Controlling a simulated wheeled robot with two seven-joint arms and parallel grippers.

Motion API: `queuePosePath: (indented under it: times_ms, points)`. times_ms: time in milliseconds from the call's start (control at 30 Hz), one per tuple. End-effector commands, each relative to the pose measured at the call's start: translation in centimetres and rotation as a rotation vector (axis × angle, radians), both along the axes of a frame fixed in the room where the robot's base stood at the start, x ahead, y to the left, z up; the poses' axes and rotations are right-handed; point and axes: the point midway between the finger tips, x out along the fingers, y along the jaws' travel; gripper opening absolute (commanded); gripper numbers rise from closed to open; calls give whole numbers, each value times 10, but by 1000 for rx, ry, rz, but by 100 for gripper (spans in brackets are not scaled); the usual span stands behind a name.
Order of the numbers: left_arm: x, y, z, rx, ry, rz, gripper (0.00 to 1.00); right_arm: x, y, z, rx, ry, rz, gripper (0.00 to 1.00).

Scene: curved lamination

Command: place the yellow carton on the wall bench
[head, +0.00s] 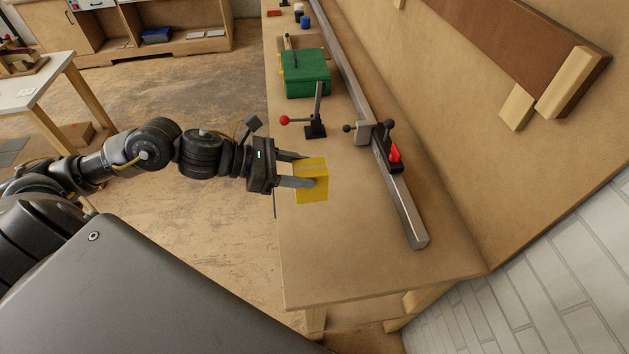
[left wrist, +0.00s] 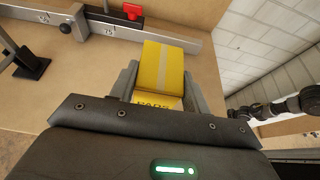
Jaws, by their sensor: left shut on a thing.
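The yellow carton (head: 312,180) is held between the fingers of my left gripper (head: 303,172), which is shut on it. In the left wrist view the carton (left wrist: 160,70) sits between the two grey fingers, with a pale tape stripe and some lettering on it. The carton is over the near part of the wall bench (head: 340,270); I cannot tell whether its underside touches the top. A dark arm, seemingly my right one, shows at the right edge of the left wrist view; its gripper (left wrist: 242,112) is too small to read.
A long metal rail (head: 402,205) with a red-marked stop runs along the bench right of the carton. A toggle clamp (head: 315,125) with a red knob and a green case (head: 305,73) stand behind it. The bench's front end is clear.

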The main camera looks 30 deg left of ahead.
Motion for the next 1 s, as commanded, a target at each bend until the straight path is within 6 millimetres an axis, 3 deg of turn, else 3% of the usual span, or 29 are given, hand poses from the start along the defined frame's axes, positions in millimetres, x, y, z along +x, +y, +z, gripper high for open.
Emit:
queuePosePath:
  times_ms: [267,500,800,1000]
  points:
    - [23,-18,-34,-4,0,1,19,0,1,13,1,1,0,32]
    - [26,-22,-40,-3,-1,2,19,0,0,15,0,1,0,32]
    - [28,-23,-73,-1,-2,1,19,-1,-1,32,-1,2,0,32]
    - [28,-23,-74,-1,-4,0,19,-1,-2,30,-2,2,1,32]
